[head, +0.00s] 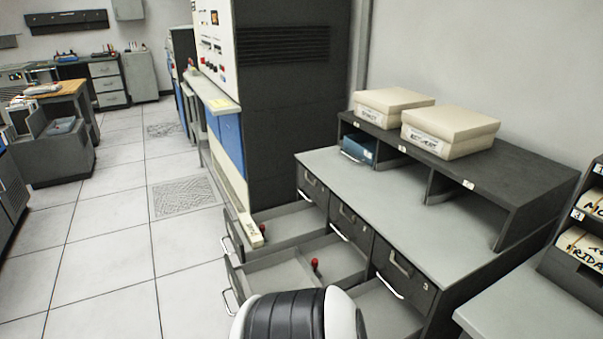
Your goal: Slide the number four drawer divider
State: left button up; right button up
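A grey desk cabinet (350,172) has several lower drawers pulled out towards the left. The rear open drawer (295,222) has a red knob near its front end. The middle open drawer (270,278) has a thin divider across it, with a red knob (315,265) standing up beside it. Another open drawer (388,308) at the bottom is partly hidden by a black and white rounded part of my own body. I cannot read which drawer or divider is number four. Neither gripper is in view.
Closed upper drawers with bar handles line the cabinet front. Two beige boxes (392,106) (450,130) sit on the dark shelf (500,175). A tall dark machine (285,100) stands behind the drawers. The tiled floor (115,240) at left is clear.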

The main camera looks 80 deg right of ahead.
aim_at(262, 227)
jog(key=z, duration=2.45)
jog(key=i+j, duration=0.15)
jog(key=j, duration=0.25)
jog(key=i+j, duration=0.1)
jog(key=j, duration=0.3)
jog(key=i+j+z, duration=0.1)
jog(key=j, duration=0.3)
jog(key=i+j, duration=0.15)
jog(key=j, duration=0.25)
